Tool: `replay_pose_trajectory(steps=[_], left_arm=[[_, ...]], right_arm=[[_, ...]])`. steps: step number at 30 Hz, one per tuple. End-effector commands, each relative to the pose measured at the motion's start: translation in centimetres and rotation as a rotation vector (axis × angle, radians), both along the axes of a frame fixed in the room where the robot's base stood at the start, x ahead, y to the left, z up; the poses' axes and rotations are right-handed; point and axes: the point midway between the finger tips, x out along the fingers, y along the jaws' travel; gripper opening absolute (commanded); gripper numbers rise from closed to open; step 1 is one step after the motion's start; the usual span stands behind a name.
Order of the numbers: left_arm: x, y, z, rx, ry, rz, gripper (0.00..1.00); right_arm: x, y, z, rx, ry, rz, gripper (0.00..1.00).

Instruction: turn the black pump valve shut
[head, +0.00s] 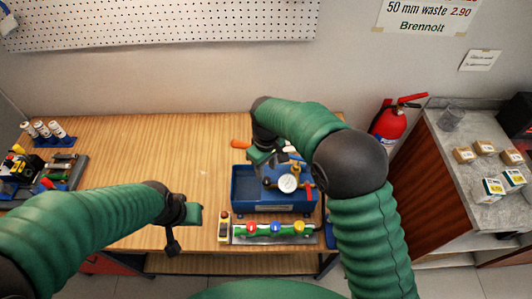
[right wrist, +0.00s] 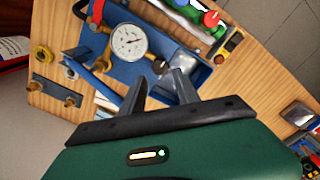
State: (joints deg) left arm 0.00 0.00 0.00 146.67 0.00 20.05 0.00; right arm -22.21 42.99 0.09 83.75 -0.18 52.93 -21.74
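The test pump is a blue open box (head: 245,190) with a white round gauge (head: 288,183) on the bench; the gauge also shows in the right wrist view (right wrist: 130,41). A small dark knob (right wrist: 160,66), which looks like the black pump valve, sits below the gauge there, just ahead of my right fingertips. My right gripper (head: 270,163) is over the pump's back left. Its two fingers (right wrist: 158,80) are apart in the right wrist view, with nothing seen gripped. My left gripper (head: 174,240) hangs left of the pump, over the bench front; its finger opening is unclear.
A red lever (head: 309,193) is on the pump's right. A manifold with coloured handles (head: 275,230) lies in front, beside a yellow tool (head: 224,229). An orange handle (head: 240,144) lies behind. The bench's left middle (head: 150,150) is clear. A fire extinguisher (head: 390,122) stands at right.

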Motion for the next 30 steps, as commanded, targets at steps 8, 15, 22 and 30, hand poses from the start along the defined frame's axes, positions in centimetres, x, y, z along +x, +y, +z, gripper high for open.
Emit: replay_pose_trajectory(steps=[8,15,22,30], left_arm=[[0.0,0.0,-2.0,0.0,0.0,0.0,0.36],[0.0,0.0,-2.3,0.0,0.0,0.0,0.36],[0.0,0.0,-2.2,0.0,0.0,0.0,0.36],[0.0,0.0,-2.4,0.0,0.0,0.0,0.36]], right_arm=[[0.3,0.1,7.8,0.003,-0.006,-0.002,0.38],[0.2,0.1,11.4,0.001,-0.002,-0.001,0.38],[0.2,0.1,11.7,0.001,-0.002,-0.001,0.38],[0.1,-0.2,11.4,0.001,-0.002,-0.008,0.38]])
